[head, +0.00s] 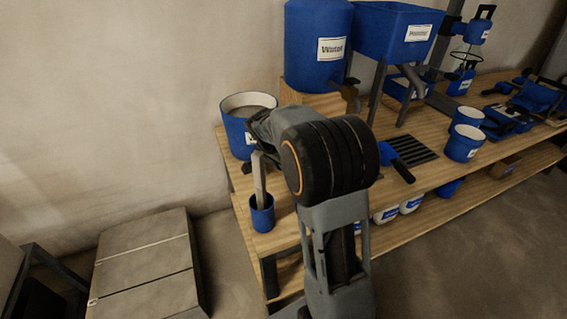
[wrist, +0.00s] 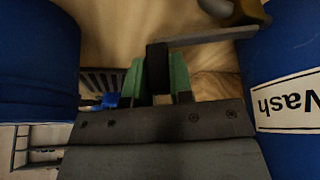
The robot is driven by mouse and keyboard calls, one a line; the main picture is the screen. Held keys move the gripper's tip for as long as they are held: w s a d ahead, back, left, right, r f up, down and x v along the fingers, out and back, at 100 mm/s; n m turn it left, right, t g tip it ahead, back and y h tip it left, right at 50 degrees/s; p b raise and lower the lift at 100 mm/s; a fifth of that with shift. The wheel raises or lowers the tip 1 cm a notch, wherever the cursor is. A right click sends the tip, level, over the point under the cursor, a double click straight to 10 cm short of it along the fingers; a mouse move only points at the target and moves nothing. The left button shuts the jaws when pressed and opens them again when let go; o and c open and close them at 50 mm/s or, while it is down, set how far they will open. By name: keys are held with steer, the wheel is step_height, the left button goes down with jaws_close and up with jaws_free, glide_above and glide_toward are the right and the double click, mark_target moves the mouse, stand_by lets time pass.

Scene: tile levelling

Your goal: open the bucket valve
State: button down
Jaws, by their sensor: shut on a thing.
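In the wrist view my gripper (wrist: 157,82) has its green fingers closed on a black grip (wrist: 157,60). A flat grey lever (wrist: 212,37) runs right from it to a brass-grey valve body (wrist: 238,12) at the top edge. The blue bucket marked "Water" (head: 305,45) stands raised at the back in the head view, with a brownish tap (head: 350,88) at its lower right. My arm hides the gripper's fingertips in the head view, so the hold shows only in the wrist view.
The blue "Wash" bucket (head: 235,130) is close by; its label (wrist: 290,100) shows in the wrist view. A blue cup (head: 262,214) with an upright tool, a dark grate (head: 412,152) and blue buckets (head: 463,143) stand on the wooden bench. A "Powder" hopper (head: 385,32) is right of the Water bucket.

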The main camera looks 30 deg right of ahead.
steer(key=shift+s+a+m+g+b, duration=0.2)
steer(key=shift+a+m+g, duration=0.15)
steer(key=shift+a+m, duration=0.4)
steer(key=shift+s+a+m+g+b, duration=0.15)
steer(key=shift+a+m+g, duration=0.25)
steer(key=shift+m, duration=0.55)
steer(key=shift+w, duration=0.1)
steer(key=c, duration=1)
jaws_free()
steer(key=shift+a, duration=0.1)
steer(key=shift+r, duration=0.1)
steer(key=p+v, duration=0.4)
steer(key=v, duration=0.9)
steer(key=shift+a+r, duration=0.25)
steer(key=shift+a, duration=0.05)
